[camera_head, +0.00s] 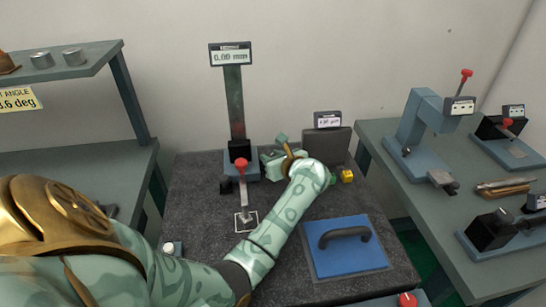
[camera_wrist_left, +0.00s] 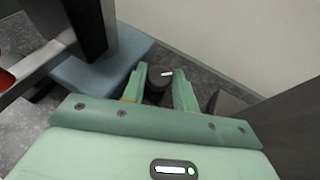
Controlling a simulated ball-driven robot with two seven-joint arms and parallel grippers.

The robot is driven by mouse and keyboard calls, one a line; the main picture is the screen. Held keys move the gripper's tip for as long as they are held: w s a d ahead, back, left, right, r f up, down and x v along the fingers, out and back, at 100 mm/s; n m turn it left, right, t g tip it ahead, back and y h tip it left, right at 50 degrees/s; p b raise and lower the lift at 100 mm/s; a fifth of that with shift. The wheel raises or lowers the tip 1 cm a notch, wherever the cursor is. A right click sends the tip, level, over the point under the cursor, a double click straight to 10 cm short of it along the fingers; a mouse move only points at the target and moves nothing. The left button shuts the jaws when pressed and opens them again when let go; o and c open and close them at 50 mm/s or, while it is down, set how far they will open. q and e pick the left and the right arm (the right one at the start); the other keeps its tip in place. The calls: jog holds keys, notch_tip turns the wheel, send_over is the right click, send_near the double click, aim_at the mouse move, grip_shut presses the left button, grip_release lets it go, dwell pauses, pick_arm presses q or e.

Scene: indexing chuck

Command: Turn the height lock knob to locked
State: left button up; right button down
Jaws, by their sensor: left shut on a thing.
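In the left wrist view, a dark round knob (camera_wrist_left: 161,76) with a short white mark on its top sits between the fingers of my left gripper (camera_wrist_left: 160,86). I take it for the height lock knob. The gripper is shut on it; the fingers cover its sides. In the head view my left gripper (camera_head: 270,159) is at the right of the height gauge's base, and the knob is hidden there. The gauge has a tall dark column (camera_head: 235,105) and a display (camera_head: 230,55) reading 0.00 mm. My right gripper is not in view.
A red-tipped lever (camera_head: 241,163) stands in front of the column. A dark block (camera_head: 338,145) with a small display stands behind my gripper. A blue plate (camera_head: 345,262) with a handle lies at the front right. Side benches (camera_head: 425,185) carry other instruments.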

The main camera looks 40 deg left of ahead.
pick_arm(q)
jog(key=m+t+p, duration=0.1)
jog(key=m+t+h+p, duration=0.1)
jog(key=m+t, duration=0.1)
jog(key=shift+s+h, duration=0.3)
jog(key=shift+s, duration=0.1)
jog(key=shift+a+m+t+h+p, duration=0.1)
jog(key=shift+m+t+h+p, duration=0.35)
jog(key=shift+m, duration=0.25)
jog(key=shift+f+t, duration=0.15)
jog(key=shift+t, duration=0.1)
jog(key=o, duration=0.7)
jog(key=shift+c, duration=0.2)
